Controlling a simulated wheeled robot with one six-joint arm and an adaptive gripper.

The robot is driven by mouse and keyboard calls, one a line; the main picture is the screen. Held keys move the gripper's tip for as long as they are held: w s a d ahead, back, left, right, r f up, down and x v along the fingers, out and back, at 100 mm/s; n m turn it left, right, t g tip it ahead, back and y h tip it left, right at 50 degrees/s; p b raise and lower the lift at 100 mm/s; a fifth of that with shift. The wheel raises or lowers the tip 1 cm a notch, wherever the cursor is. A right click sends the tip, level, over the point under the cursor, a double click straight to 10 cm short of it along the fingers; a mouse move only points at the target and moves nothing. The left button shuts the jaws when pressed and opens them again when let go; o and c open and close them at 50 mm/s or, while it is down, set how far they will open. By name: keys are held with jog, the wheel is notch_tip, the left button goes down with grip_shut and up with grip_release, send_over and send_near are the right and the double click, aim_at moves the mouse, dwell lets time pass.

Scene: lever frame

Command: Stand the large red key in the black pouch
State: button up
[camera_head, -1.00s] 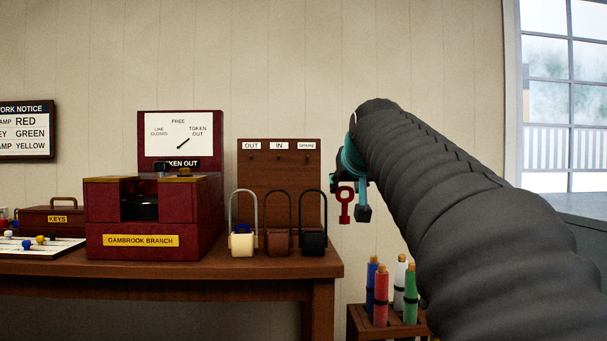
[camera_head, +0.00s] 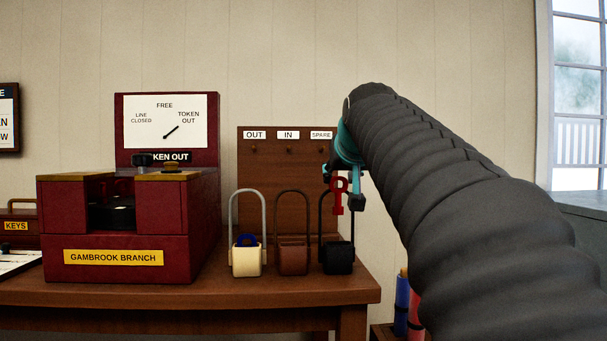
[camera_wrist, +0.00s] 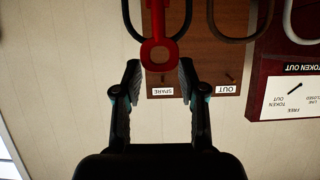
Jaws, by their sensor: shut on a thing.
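The large red key (camera_head: 338,197) hangs upright from my gripper (camera_head: 345,190), which is shut on it. In the wrist view the key (camera_wrist: 159,52) shows between the fingertips of my gripper (camera_wrist: 160,72). The black pouch (camera_head: 338,261) with its tall dark hoop stands at the right of a row of three on the desk. The key is above the pouch in the head view, apart from it, and overlaps the hoop's upper part. How far in front of the hoop the key is, I cannot tell.
A brown pouch (camera_head: 293,259) and a cream pouch (camera_head: 246,261) holding something blue stand left of the black one. Behind them is a wooden board (camera_head: 265,195) with pegs. The dark red token machine (camera_head: 130,235) is further left. The desk's right edge is close.

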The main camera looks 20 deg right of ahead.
aim_at(339, 199)
jog(key=shift+f+b, duration=1.9)
jog(key=shift+f, duration=0.35)
jog(key=shift+s+f+b, duration=0.1)
jog(key=shift+f+b, duration=1.85)
jog(key=shift+f, duration=0.45)
jog(key=shift+f, duration=1.15)
jog(key=o, duration=1.3)
jog(key=shift+p+v, duration=0.3)
jog(key=shift+v, duration=3.2)
jog(key=shift+v, duration=3.75)
